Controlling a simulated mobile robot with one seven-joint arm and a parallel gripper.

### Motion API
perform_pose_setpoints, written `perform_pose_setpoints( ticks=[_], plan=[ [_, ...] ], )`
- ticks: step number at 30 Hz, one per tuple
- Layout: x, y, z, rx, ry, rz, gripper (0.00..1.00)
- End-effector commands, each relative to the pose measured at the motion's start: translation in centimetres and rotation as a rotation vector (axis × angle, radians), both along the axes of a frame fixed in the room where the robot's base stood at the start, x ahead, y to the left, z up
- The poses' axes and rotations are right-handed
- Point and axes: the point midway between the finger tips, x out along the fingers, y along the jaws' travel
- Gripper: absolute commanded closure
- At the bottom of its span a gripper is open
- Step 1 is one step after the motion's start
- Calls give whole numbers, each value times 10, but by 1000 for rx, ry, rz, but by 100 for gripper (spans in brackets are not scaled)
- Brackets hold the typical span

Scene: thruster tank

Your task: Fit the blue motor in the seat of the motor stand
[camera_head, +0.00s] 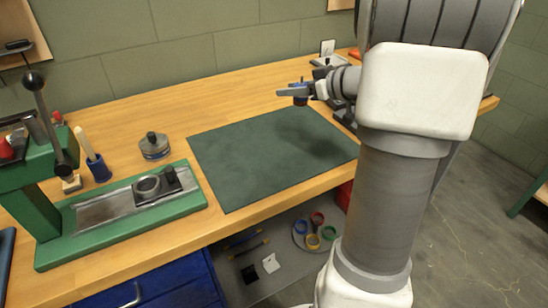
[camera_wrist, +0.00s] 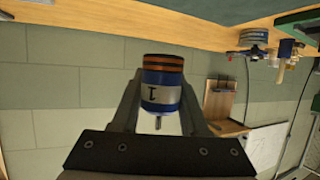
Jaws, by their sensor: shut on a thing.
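The blue motor (camera_wrist: 162,92) has a white label, dark and orange bands at one end and a thin shaft at the other. My gripper (camera_wrist: 162,100) is shut on it, one finger on each side. In the head view my gripper (camera_head: 299,92) holds the motor above the far right part of the green mat, with the shaft up. A grey ring (camera_head: 147,186) on a dark block sits on the green-based press at left, far from my gripper. It looks like a round seat, but I cannot tell whether it is the motor stand.
The green mat (camera_head: 250,160) is bare. A lever press (camera_head: 45,200), a blue cup (camera_head: 98,170) and a round grey part with a black knob (camera_head: 153,146) are at left. A small stand with a white card (camera_head: 327,50) is at the back. My arm hides the bench's right side.

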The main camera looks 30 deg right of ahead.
Motion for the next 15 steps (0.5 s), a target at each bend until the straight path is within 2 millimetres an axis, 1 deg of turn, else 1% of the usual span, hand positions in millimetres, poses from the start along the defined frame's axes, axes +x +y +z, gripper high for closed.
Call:
perform_pose_setpoints(
  ticks=[2,5,8,15],
  plan=[
    [-2,-5,2,1,-5,-18,100],
    [4,-2,-1,5,-6,-25,100],
    [19,10,-12,7,-3,-23,100],
    [63,43,-45,5,-3,-22,100]
  ],
)
